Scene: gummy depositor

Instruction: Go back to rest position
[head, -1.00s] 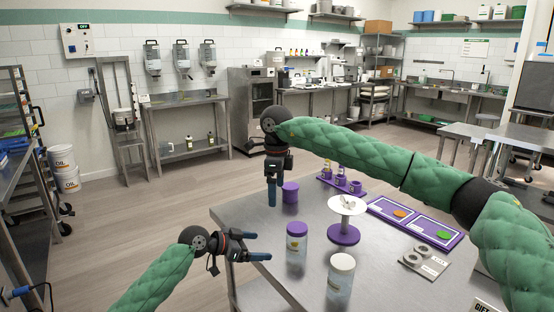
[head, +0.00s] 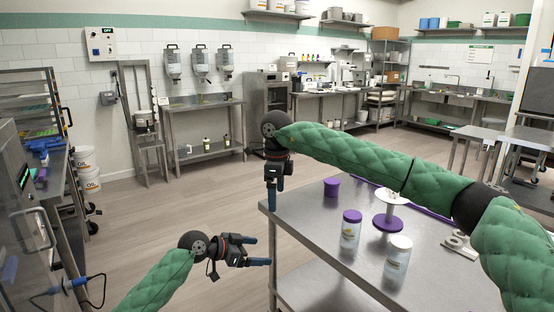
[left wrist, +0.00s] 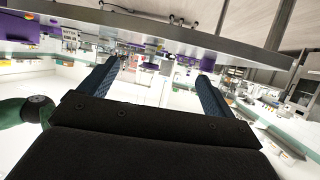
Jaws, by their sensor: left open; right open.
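My left gripper (head: 256,252) is open and empty, held over the floor just left of the steel table (head: 310,235) in the head view. Its two blue fingers show spread apart in the left wrist view (left wrist: 160,85), with nothing between them. My right gripper (head: 271,196) points down at the table's far left corner, with nothing seen in it. Its fingers overlap from this angle. My right arm crosses the view above the table and hides part of it.
On the table stand a jar with a purple lid (head: 350,230), a white-lidded jar (head: 397,262), a purple cylinder (head: 332,187), a white stand on a purple base (head: 388,222) and a grey holder (head: 460,243). A steel machine (head: 30,230) is at the left. Floor between is clear.

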